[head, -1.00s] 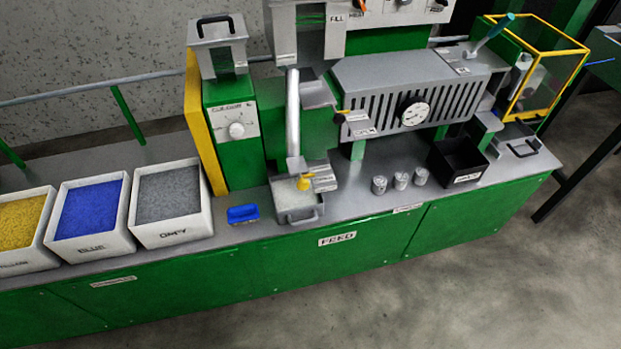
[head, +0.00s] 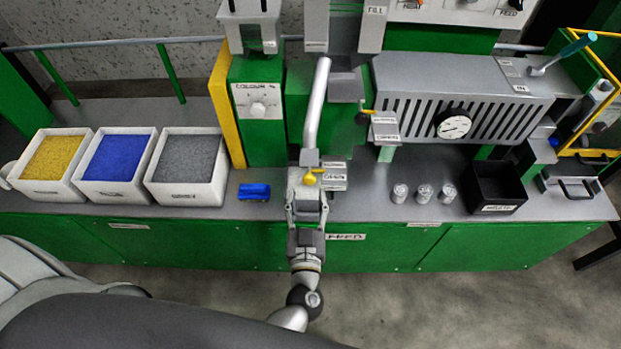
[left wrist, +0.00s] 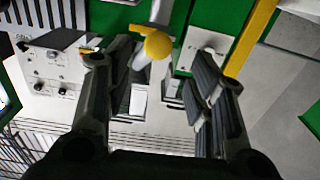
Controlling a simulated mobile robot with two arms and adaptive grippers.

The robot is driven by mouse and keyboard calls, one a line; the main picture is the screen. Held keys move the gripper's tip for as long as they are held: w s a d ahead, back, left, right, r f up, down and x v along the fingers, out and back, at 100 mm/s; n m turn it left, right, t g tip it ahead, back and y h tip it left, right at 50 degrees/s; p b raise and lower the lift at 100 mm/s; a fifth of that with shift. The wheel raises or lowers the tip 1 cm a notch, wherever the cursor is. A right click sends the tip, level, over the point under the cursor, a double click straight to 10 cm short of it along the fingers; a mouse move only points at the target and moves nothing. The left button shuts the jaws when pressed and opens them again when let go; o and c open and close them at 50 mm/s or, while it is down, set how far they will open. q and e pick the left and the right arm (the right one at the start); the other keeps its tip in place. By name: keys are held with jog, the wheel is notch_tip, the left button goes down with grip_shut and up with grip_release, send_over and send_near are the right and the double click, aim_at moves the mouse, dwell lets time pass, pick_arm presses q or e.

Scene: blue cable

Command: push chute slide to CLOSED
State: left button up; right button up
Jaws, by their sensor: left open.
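The chute slide's yellow knob (head: 310,178) shows at the foot of the slanted silver chute (head: 317,108). Small label plates (head: 333,170) sit just right of it; one seems to read OPEN. My left gripper (head: 307,193) is open, just in front of and below the knob, reaching in from the front edge. In the left wrist view, the yellow knob (left wrist: 158,46) appears between the two spread fingers, near their tips. I cannot tell whether a finger touches it. The gripper hides most of the tray under the chute. My right gripper is not in view.
Several small metal cups, including one (head: 400,193), and a black box (head: 497,207) stand to the right.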

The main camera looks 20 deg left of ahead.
aim_at(309, 181)
pick_arm(q)
jog(key=b+x, duration=0.1)
jog(key=x, duration=0.5)
jog(key=shift+d+f, duration=0.15)
jog(key=shift+d, duration=0.05)
jog(key=shift+w+a, duration=0.2)
jog(key=shift+w, duration=0.25)
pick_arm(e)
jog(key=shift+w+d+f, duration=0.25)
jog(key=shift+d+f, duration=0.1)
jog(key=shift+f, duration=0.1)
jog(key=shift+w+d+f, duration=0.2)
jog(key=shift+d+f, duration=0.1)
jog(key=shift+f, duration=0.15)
pick_arm(q)
grip_shut()
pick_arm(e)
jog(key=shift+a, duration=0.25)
